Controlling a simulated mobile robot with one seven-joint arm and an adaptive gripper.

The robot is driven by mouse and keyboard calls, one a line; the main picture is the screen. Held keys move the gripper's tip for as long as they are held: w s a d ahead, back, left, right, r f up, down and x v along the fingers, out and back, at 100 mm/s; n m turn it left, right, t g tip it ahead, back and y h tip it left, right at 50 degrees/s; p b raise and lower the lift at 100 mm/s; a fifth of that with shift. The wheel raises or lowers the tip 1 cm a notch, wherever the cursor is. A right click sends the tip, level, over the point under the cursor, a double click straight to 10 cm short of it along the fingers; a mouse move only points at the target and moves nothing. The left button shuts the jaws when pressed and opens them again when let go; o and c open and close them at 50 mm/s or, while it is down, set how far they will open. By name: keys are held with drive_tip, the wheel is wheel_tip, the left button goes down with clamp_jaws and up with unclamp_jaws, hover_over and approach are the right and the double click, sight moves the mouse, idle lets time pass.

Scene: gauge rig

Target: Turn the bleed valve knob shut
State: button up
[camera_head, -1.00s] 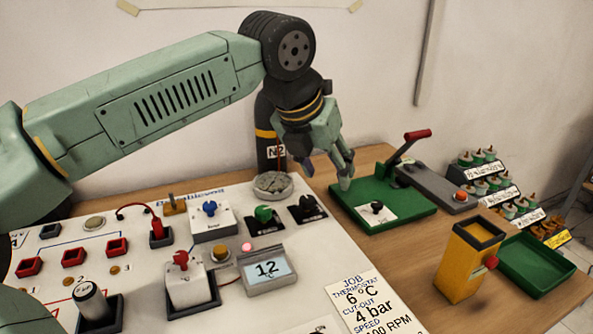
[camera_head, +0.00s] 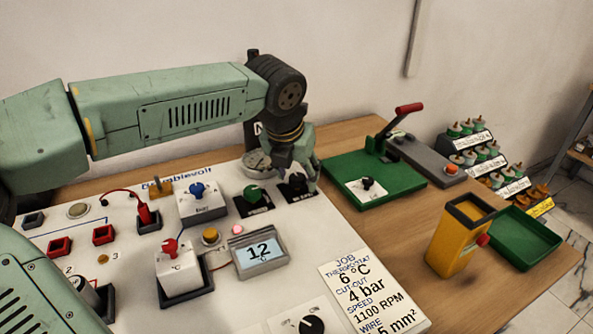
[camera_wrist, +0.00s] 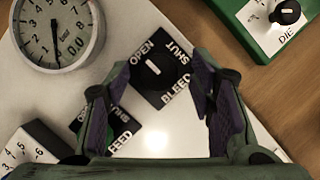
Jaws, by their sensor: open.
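The bleed valve knob (camera_wrist: 153,70) is a round black knob on a dark plate marked OPEN, SHUT and BLEED. Its white mark lies slanted, with one end toward OPEN. In the head view the knob (camera_head: 297,181) sits at the far right of the white panel, partly hidden by my gripper (camera_head: 305,168). In the wrist view my gripper (camera_wrist: 160,74) is open and empty. Its purple-padded fingers stand on the left and right of the knob, with gaps showing. I cannot tell how high above the knob the fingertips are.
A green knob (camera_head: 252,194) is close on the left. A round bar gauge (camera_wrist: 58,33) stands behind it, its needle pointing down. A green board (camera_head: 400,191) with a red-handled lever lies to the right. A display (camera_head: 258,251) reads 12.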

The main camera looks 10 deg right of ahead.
drive_tip(key=shift+f, duration=0.15)
drive_tip(key=shift+c, duration=0.4)
drive_tip(key=c, duration=1.1)
